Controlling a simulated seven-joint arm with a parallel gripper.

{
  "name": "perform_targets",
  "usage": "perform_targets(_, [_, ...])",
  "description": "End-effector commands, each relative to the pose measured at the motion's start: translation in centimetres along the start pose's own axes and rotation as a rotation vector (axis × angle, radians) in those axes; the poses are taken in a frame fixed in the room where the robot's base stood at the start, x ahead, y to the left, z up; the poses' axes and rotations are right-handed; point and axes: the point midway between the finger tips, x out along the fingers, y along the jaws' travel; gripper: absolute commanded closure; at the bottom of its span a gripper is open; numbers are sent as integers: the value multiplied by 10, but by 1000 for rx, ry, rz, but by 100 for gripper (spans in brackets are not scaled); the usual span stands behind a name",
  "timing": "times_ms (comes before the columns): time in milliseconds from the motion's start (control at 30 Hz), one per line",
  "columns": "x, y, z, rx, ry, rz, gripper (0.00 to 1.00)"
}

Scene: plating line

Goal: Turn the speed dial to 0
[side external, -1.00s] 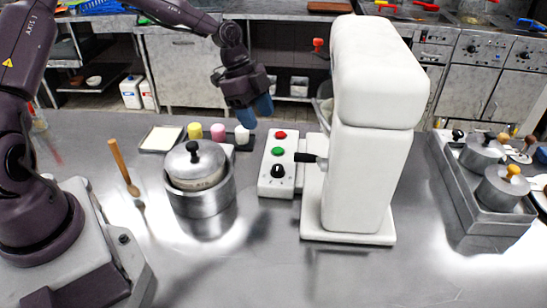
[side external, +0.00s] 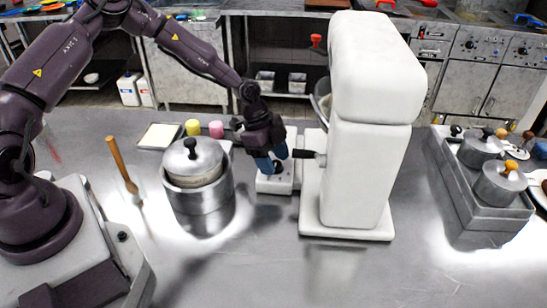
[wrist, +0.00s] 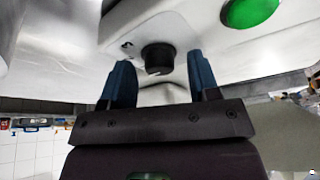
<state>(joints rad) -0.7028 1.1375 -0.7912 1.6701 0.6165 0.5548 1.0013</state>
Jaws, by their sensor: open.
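The speed dial is a black knob (wrist: 158,58) on a white control box, seen in the wrist view just beyond and between my fingertips. A green button (wrist: 248,12) is beside it on the same box. In the side view the white control box (side external: 264,186) is mostly hidden behind my gripper (side external: 270,168), which points down over its near end, where the dial is. My gripper's two blue fingers also show in the wrist view (wrist: 161,72), open, one on each side of the knob. I cannot tell whether they touch it. The dial's setting is not readable.
A white mixer (side external: 365,150) with a black side lever (side external: 305,154) stands right of the box. A lidded steel pot (side external: 198,185) stands to the left. A tray of pots (side external: 465,200) is at the far right. The front counter is clear.

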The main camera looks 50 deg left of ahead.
Motion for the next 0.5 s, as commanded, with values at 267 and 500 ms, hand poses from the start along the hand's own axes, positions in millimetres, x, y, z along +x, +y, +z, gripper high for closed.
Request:
perform_targets(267, [0,0,0,0,0,0,81])
perform_targets(500, [0,1,-1,-34,-2,-14,93])
